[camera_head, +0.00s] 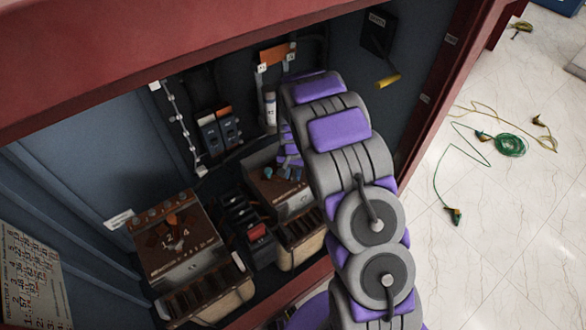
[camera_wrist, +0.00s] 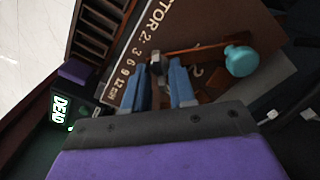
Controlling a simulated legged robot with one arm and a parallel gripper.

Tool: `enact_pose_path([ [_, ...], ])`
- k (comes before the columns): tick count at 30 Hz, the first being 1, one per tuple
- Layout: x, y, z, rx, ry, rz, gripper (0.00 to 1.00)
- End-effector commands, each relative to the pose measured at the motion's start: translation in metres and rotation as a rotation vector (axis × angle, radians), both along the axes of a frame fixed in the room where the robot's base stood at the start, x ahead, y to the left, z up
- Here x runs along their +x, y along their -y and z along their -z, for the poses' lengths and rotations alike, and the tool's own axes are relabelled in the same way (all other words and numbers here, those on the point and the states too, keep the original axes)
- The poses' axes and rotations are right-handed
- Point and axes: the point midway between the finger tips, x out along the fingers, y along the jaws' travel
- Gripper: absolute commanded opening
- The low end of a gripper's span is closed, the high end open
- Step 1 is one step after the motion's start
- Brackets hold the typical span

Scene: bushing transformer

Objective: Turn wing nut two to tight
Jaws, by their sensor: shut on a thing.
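A brown panel (camera_wrist: 138,48) with printed numbers fills the upper middle of the wrist view. A "2" is printed on it just right of my fingers. My gripper (camera_wrist: 159,74) has its two blue fingers at this panel, closed on a small dark metal piece that looks like wing nut two (camera_wrist: 156,62); the fingers hide much of it, so its angle is unclear. In the head view my gripper (camera_head: 287,173) is at the top of the right-hand brown unit (camera_head: 262,184), partly hidden by my arm.
A teal knob (camera_wrist: 241,60) on a brown bar lies right of my fingers. A small "DEAD" display (camera_wrist: 60,111) is at left. A second brown unit (camera_head: 175,238) stands left in the cabinet. A yellow-tipped handle (camera_head: 388,80) is on the right wall. Cables (camera_head: 509,145) lie on the floor.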

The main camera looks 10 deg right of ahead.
Motion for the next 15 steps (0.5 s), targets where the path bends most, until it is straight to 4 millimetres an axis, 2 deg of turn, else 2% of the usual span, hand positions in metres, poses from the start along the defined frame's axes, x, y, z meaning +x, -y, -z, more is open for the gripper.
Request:
enact_pose_path([
  [15, -0.0003, -0.0001, -0.0001, 0.0, -0.001, 0.478, 0.0],
])
